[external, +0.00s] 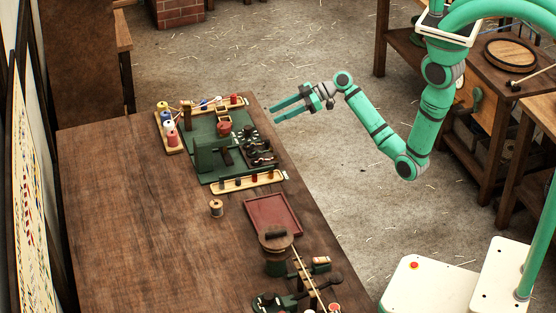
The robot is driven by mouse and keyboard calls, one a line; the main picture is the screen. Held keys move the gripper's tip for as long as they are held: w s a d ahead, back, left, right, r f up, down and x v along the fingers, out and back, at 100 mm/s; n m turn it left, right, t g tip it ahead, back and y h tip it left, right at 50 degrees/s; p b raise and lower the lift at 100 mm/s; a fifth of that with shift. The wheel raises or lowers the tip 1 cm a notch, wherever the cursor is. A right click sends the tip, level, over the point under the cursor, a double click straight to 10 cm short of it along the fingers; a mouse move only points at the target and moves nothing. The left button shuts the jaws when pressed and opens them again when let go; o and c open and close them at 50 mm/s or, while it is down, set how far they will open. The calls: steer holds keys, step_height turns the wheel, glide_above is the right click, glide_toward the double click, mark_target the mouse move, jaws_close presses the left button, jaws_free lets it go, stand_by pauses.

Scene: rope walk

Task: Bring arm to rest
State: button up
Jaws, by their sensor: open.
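My gripper (279,109) is open and empty. It is held in the air just past the right edge of the wooden table (130,210), with its green fingers pointing left toward the table. My green arm (375,125) is bent, with its elbow low over the open floor and the wrist raised. The gripper appears apart from the things on the table.
A green board (205,131) with spools and small fittings lies near the gripper. A workbench (492,72) is behind my arm. The floor (320,170) between is clear.

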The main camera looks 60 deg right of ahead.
stand_by(0.3)
steer(key=s+d+f+m+t+h, duration=0.1)
steer(key=s+f+m+h, duration=0.3)
steer(key=s+f, duration=0.45)
steer(key=s+d+f+m+t+h, duration=0.1)
steer(key=s+f+m+h, duration=0.3)
steer(key=s, duration=0.7)
steer(key=s+r+t, duration=0.1)
steer(key=s+r, duration=0.4)
steer(key=s, duration=0.5)
steer(key=s+r+t, duration=0.2)
steer(key=s+r, duration=0.3)
steer(key=s, duration=0.5)
steer(key=shift+s+a+h, duration=0.2)
steer(key=shift+a+h, duration=0.05)
steer(key=shift+h, duration=0.05)
steer(key=shift+r, duration=0.1)
steer(key=shift+c, duration=0.3)
